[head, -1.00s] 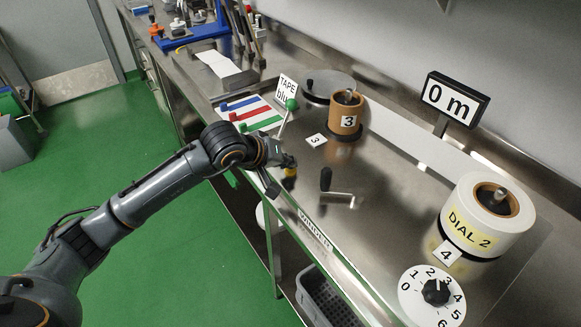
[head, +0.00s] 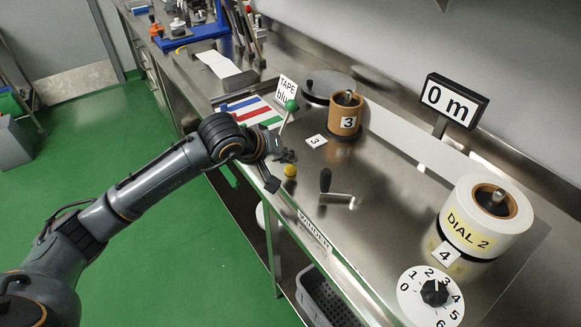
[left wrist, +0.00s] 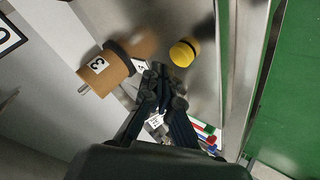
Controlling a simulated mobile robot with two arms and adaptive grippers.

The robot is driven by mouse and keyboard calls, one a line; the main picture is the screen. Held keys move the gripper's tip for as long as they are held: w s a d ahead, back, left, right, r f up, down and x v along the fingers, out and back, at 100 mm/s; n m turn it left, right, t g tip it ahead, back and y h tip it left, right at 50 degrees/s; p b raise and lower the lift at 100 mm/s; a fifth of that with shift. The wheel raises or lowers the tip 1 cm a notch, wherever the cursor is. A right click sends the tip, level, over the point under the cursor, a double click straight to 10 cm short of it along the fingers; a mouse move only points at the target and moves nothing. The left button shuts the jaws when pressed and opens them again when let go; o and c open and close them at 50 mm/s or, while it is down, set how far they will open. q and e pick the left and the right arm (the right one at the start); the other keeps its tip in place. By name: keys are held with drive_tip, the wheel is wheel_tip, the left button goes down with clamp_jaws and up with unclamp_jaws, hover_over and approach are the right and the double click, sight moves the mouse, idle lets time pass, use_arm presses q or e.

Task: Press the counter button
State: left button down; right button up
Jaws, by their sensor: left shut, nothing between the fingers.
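A round yellow button (head: 290,171), which I take to be the counter button, sits on the steel bench near its front edge. It also shows in the left wrist view (left wrist: 182,53), with a dark base. My left gripper (head: 287,156) is shut and empty, just behind the button in the head view. In the left wrist view its closed fingertips (left wrist: 161,74) lie to the lower left of the button, with a gap in the picture. The counter display (head: 449,101) reads "0 m". My right gripper is not in view.
A crank handle (head: 337,197) stands right of the button. A brown roll marked 3 (head: 345,117), a green-knobbed lever (head: 291,106), a white roll (head: 508,229) labelled DIAL 2 and a numbered dial (head: 416,291) stand on the bench. Bare steel lies around the button.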

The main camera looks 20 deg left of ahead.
sight(288, 170)
use_arm(q)
drive_tip(key=shift+r+p, duration=0.9)
drive_tip(key=shift+r, duration=1.5)
